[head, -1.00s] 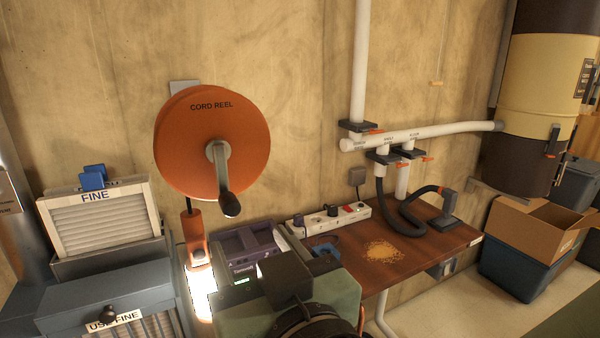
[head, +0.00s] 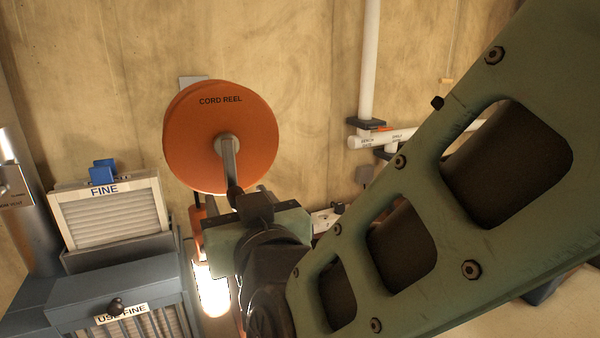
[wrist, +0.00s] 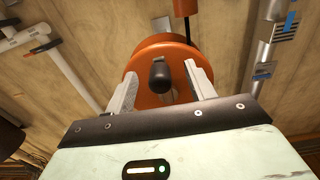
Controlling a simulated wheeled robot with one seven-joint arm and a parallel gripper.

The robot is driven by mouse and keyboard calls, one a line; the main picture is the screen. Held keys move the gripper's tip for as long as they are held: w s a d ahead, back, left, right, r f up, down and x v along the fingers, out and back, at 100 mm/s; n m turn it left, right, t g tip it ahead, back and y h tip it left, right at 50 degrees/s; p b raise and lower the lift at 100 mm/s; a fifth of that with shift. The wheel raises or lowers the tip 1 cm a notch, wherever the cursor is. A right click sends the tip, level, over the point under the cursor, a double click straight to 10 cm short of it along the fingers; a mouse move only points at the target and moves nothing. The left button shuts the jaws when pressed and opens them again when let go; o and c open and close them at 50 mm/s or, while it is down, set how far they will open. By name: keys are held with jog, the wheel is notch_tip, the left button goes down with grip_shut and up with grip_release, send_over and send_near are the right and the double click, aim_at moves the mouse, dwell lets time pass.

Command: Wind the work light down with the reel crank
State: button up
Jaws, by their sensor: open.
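The orange cord reel (head: 215,125) is on the wall, its crank arm (head: 230,162) pointing down. The work light (head: 211,288) hangs lit below it, its orange housing partly hidden behind my gripper. My gripper (head: 248,190) is open just below the reel, at the crank's lower end. In the wrist view, the black crank knob (wrist: 160,74) shows between the two fingers of my gripper (wrist: 161,75), with a gap on both sides. The reel (wrist: 165,48) fills the background there. How deep the knob sits between the fingers is hard to tell.
A grey unit with a filter marked FINE (head: 110,218) stands at left. A white pipe (head: 368,65) runs down the wall at right. My arm covers most of the right side and hides most of the bench. The wall around the reel's top is clear.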

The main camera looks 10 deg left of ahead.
jog(key=c, duration=1)
jog(key=shift+w+d, duration=0.1)
